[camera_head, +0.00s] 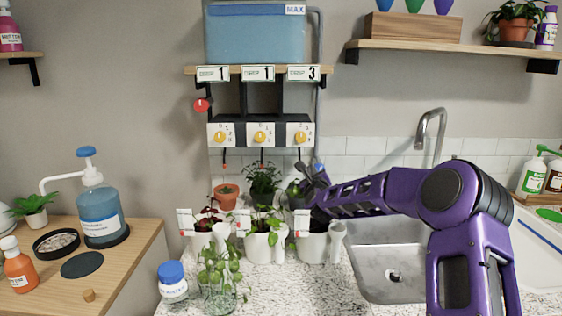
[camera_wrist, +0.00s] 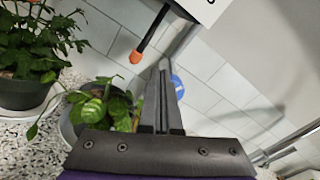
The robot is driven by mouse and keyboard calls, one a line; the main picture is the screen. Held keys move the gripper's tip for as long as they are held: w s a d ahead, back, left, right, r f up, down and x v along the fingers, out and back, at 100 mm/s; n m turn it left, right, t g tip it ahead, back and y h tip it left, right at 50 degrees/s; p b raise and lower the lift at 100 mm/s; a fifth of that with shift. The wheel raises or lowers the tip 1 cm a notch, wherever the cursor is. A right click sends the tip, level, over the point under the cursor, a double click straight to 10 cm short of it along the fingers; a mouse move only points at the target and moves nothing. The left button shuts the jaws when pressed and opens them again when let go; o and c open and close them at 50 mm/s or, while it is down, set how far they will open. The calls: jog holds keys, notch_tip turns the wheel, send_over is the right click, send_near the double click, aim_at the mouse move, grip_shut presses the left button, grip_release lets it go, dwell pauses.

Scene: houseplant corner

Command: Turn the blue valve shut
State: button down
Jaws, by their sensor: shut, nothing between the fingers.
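The blue valve (camera_wrist: 178,86) shows in the wrist view as a small blue piece just right of my gripper's fingers, partly hidden behind them. In the head view a bit of blue (camera_head: 320,167) shows beside my gripper, low on the grey pipe (camera_head: 318,100) that comes down from the tank. My gripper (camera_head: 302,172) is shut and empty, in front of the tiled wall above the right white pot. In the wrist view its fingers (camera_wrist: 164,68) are together, close to the valve. I cannot tell whether they touch it, nor how its handle is turned.
A blue tank (camera_head: 255,35) stands on a shelf above three yellow dials. A red knob (camera_head: 202,105) is at their left. An orange-tipped drip tube (camera_wrist: 137,55) hangs near my fingers. Several potted plants (camera_head: 262,215) stand below; the sink (camera_head: 385,265) is at right.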

jog(key=s, duration=0.5)
jog(key=shift+s+a+r, duration=0.1)
jog(key=shift+s+r, duration=0.1)
jog(key=shift+s, duration=0.1)
